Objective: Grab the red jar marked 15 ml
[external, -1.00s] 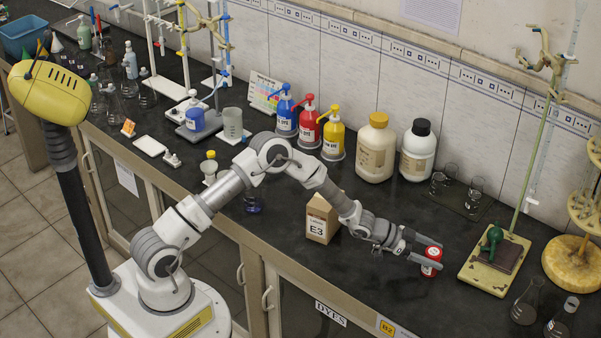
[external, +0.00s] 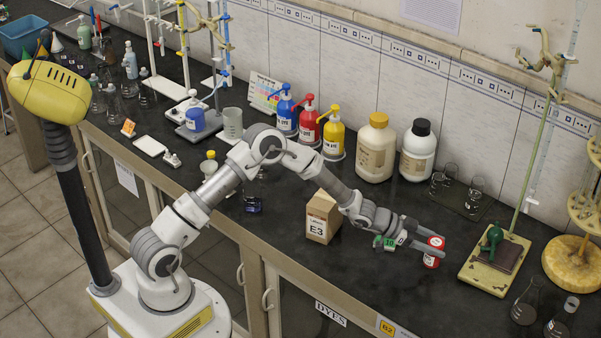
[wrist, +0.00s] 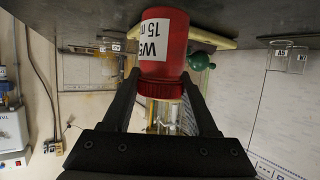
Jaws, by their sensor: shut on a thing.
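The red jar (external: 433,252) is between the fingertips of my gripper (external: 426,241) at the right part of the dark bench. In the wrist view the red jar (wrist: 165,45) has a white label reading "W5" and "15 m", with the rest cut off by its curve. The fingers of my gripper (wrist: 160,82) lie on both sides of its ribbed red part and are shut on it. The jar looks slightly above the bench top.
A small green-labelled item marked 10 (external: 388,242) stands just left of the fingers. A brown E3 box (external: 321,219) is further left. The yellow stand base (external: 484,268) with a green bulb is right of the jar. Flasks (external: 526,306) stand at the front right.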

